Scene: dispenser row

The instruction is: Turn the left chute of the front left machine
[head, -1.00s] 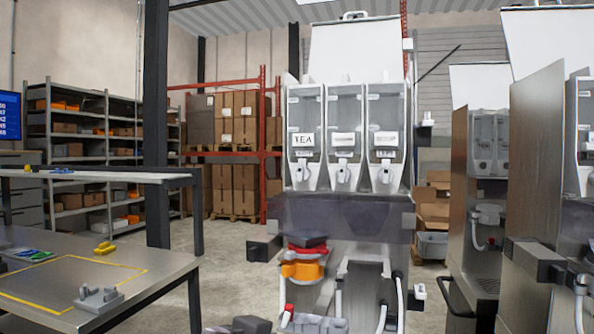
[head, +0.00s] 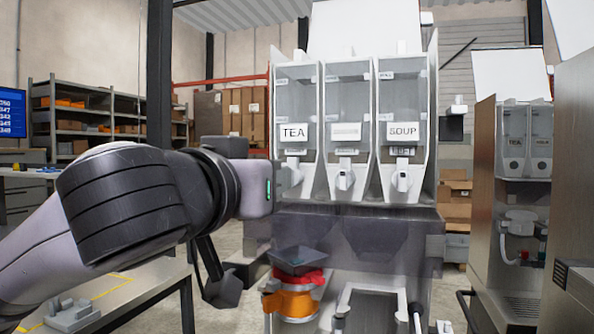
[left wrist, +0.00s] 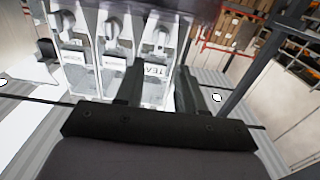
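The front left machine (head: 352,215) has three clear canisters side by side, labelled TEA, an unreadable label and SOUP. Its left chute (head: 294,163), white, is below the TEA label and partly hidden by my left gripper (head: 284,178). In the left wrist view the machine appears upside down, with the left chute (left wrist: 163,38) beyond the fingertips. My left gripper (left wrist: 160,72) is open, its two dark fingers apart with the TEA label seen between them. Contact with the chute cannot be told. My right gripper is not in view.
A dark funnel over a red and orange part (head: 295,295) sits below the left chute. The middle chute (head: 345,180) and right chute (head: 402,180) are close by on the right. Another machine (head: 520,200) stands at the right, and a metal table (head: 140,290) at the lower left.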

